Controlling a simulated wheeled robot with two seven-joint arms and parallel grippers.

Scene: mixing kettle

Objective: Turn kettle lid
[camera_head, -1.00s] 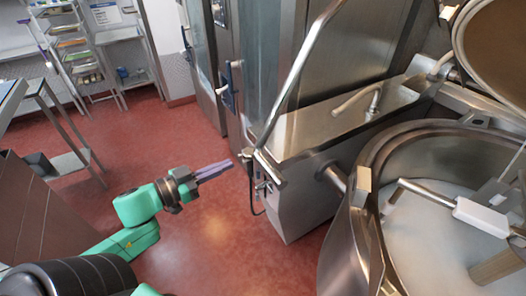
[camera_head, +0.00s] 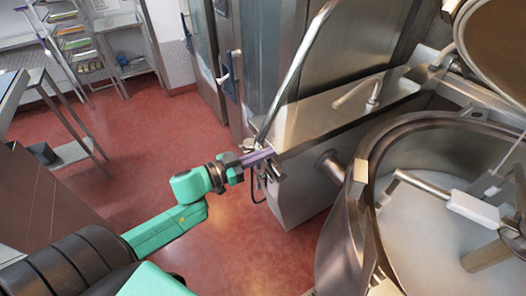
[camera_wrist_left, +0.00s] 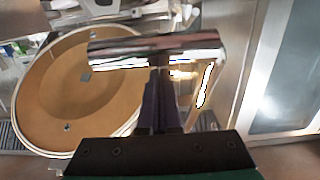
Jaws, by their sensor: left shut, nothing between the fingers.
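The kettle lid (camera_head: 497,45) is raised at the upper right, its brown inner face showing. In the left wrist view the lid (camera_wrist_left: 50,90) is a large tan disc at the left. The open kettle (camera_head: 425,135) below it holds a pale content and a stirring arm (camera_head: 470,208). My left gripper (camera_head: 268,154) is shut and empty, close to the lower end of a long slanted steel bar (camera_head: 298,65). In the left wrist view its fingers (camera_wrist_left: 160,92) point at a shiny horizontal bar (camera_wrist_left: 120,48); contact cannot be told. My right gripper is out of view.
A steel housing (camera_head: 310,185) with a curved tap (camera_head: 358,93) stands between my left gripper and the kettle. Tall steel cabinets are behind it. Shelves (camera_head: 75,45) and a side table (camera_head: 65,155) stand at the left. The red floor (camera_head: 150,130) between is clear.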

